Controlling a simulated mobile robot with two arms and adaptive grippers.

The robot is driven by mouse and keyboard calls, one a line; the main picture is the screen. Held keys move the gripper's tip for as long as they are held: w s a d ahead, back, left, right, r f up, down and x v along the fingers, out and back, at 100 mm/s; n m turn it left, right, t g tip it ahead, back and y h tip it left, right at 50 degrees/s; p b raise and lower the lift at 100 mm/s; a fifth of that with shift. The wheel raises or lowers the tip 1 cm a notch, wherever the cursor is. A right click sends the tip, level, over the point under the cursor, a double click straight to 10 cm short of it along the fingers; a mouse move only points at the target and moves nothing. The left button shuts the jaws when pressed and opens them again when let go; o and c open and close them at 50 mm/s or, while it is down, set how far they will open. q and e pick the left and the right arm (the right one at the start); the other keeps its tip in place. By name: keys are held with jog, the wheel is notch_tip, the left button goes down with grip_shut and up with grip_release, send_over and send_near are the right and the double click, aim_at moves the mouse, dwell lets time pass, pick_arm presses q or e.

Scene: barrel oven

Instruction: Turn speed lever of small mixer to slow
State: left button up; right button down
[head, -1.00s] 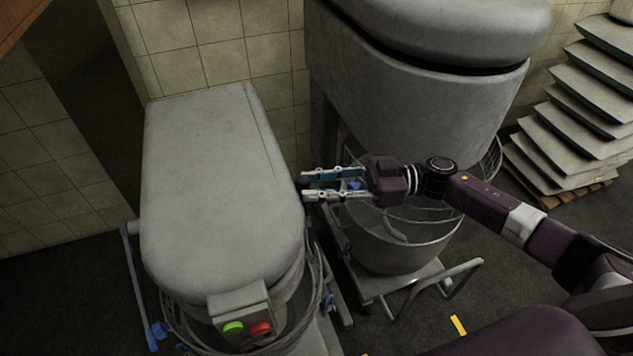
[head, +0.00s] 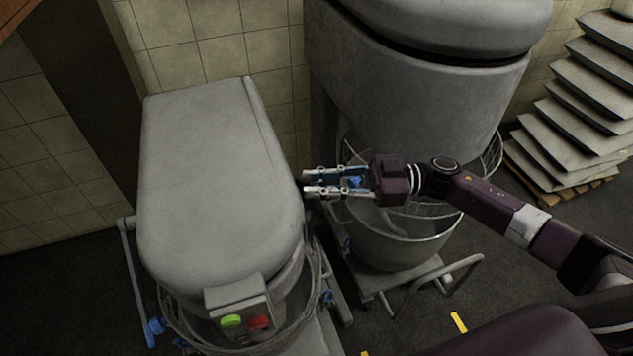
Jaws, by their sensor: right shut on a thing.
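The small mixer (head: 215,180) is the lower grey machine left of the middle, with a rounded head. A control box (head: 238,305) with a green and a red button sits on its front. My right gripper (head: 306,182) comes in from the right and its fingertips meet the right side of the mixer head. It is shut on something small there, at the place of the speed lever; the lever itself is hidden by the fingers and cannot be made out. My left gripper is not in view.
A larger mixer (head: 420,100) with a metal bowl (head: 400,245) and wire guard stands right behind my right gripper. A bent metal handle (head: 450,275) sticks out low. Tiled walls close off the back.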

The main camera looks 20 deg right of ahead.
jog(key=shift+s+f+n+y+b, duration=0.2)
jog(key=shift+s+f+n+b, duration=0.15)
jog(key=shift+s+n+b, duration=0.5)
jog(key=shift+s+f+n+y+b, duration=0.2)
jog(key=shift+s+f+n+b, duration=0.1)
jog(key=shift+s+n+b, duration=0.55)
jog(key=shift+s+f+n+y+b, duration=0.2)
jog(key=shift+s+f+n+b, duration=0.15)
jog(key=shift+s+n+b, duration=0.45)
jog(key=shift+w+n, duration=0.15)
jog(key=shift+n, duration=0.15)
jog(key=c, duration=2.1)
grip_release()
jog(key=shift+d, duration=0.1)
jog(key=v, duration=1.2)
jog(key=shift+w, duration=0.1)
